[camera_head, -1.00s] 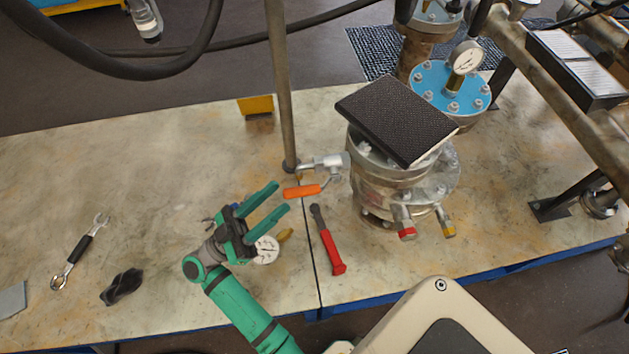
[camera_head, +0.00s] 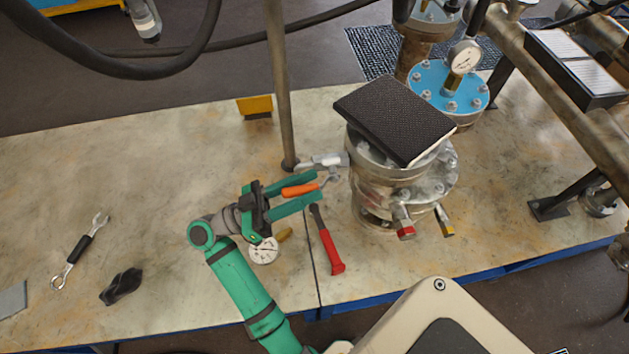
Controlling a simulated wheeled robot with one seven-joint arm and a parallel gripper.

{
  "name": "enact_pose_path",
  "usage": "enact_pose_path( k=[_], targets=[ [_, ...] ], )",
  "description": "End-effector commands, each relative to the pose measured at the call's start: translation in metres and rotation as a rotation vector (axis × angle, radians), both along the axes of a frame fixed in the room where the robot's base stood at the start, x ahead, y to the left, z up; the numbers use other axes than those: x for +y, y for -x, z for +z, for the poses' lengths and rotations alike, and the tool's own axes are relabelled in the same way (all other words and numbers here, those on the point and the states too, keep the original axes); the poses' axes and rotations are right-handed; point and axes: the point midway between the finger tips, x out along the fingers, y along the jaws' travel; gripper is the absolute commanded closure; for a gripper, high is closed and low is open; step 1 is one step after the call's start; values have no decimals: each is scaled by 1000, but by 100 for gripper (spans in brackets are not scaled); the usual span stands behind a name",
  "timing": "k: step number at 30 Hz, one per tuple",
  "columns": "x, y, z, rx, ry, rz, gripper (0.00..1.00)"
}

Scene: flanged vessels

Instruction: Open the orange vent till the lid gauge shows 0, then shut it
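The orange vent handle (camera_head: 300,190) sticks out to the left of the steel vessel (camera_head: 378,190), on a small valve (camera_head: 325,161) at its side. My green gripper (camera_head: 318,187) is open, with one finger above and one below the orange handle in the picture; I cannot tell whether either touches it. A black ribbed pad (camera_head: 396,118) lies tilted on the vessel's top and hides most of the lid; no gauge shows on this lid. A loose-looking white dial gauge (camera_head: 264,251) lies on the bench just below my gripper.
A red-handled tool (camera_head: 327,240) lies between my gripper and the vessel. An upright pole (camera_head: 282,90) stands behind my gripper. A blue-lidded vessel (camera_head: 450,88) with a gauge (camera_head: 465,57) stands behind. A wrench (camera_head: 80,250) and black object (camera_head: 121,286) lie left. The bench's left middle is clear.

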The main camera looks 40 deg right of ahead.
Motion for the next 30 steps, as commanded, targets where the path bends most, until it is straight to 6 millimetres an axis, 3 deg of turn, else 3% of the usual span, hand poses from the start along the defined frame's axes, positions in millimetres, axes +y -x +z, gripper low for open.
enact_pose_path(
  k=[6,16,17,21,30],
  targets=[
    [-16,8,7,-1,-1,1,63],
    [-19,9,9,0,1,2,63],
    [-19,9,9,0,1,2,66],
    [-18,9,9,0,1,2,99],
    [-19,11,8,7,12,-5,100]
  ],
)
